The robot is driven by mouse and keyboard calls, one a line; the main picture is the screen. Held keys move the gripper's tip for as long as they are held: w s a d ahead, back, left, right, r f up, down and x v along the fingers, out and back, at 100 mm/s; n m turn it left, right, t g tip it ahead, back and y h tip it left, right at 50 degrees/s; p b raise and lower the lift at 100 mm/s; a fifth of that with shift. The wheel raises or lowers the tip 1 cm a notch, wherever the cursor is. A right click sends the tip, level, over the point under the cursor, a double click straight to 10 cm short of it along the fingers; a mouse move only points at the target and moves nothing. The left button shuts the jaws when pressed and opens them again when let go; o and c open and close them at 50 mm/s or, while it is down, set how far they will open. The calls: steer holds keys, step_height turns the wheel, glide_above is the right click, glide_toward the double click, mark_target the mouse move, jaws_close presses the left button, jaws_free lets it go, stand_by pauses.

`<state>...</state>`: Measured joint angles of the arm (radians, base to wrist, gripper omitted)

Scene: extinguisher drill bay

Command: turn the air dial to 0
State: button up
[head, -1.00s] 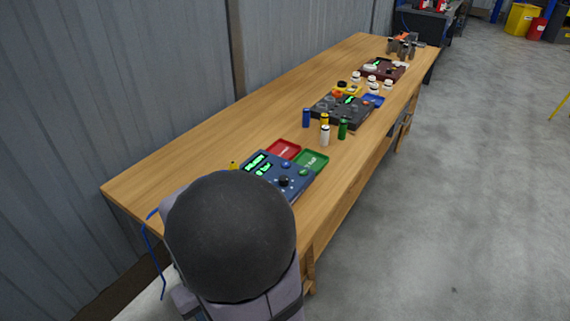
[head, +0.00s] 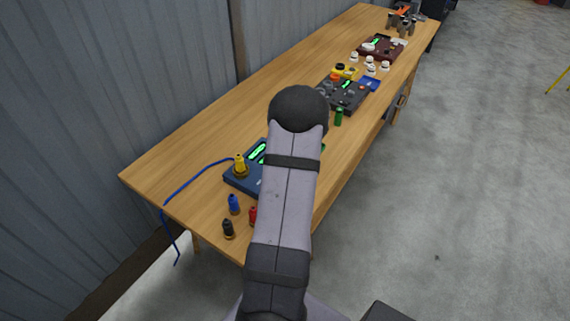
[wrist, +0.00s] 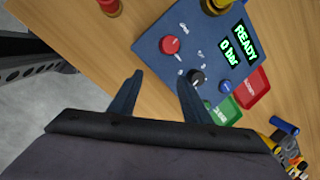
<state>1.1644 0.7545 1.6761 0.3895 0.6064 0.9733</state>
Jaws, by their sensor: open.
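A blue control box (wrist: 152,48) lies on the bench in the wrist view. Its lit green display (wrist: 233,45) reads READY and 0 bar. On its face are a red knob (wrist: 171,45), a black knob (wrist: 197,77) and a blue button (wrist: 225,86). The markings by the knobs are too small to read, so I cannot tell which is the air dial. My gripper (wrist: 160,80) is open and empty; its right finger is near the black knob in the picture, with no clear contact. In the head view my arm hides most of the blue box (head: 238,181).
A red tray (wrist: 252,88) and a green tray (wrist: 224,112) lie beside the box. A dark panel (head: 347,96) is farther along.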

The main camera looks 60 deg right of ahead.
steer(key=w+d+r+m, duration=0.1)
steer(key=d+m, duration=0.1)
steer(key=m, duration=0.5)
steer(key=w+d+r+m+t+h, duration=0.1)
steer(key=w+d+r+m, duration=0.1)
steer(key=m, duration=0.5)
steer(key=shift+d+m+h, duration=0.3)
steer(key=shift+d+m, duration=0.1)
steer(key=shift+d, duration=0.05)
steer(key=shift+p+x, duration=1)
steer(key=shift+x, duration=2.6)
steer(key=c, duration=1)
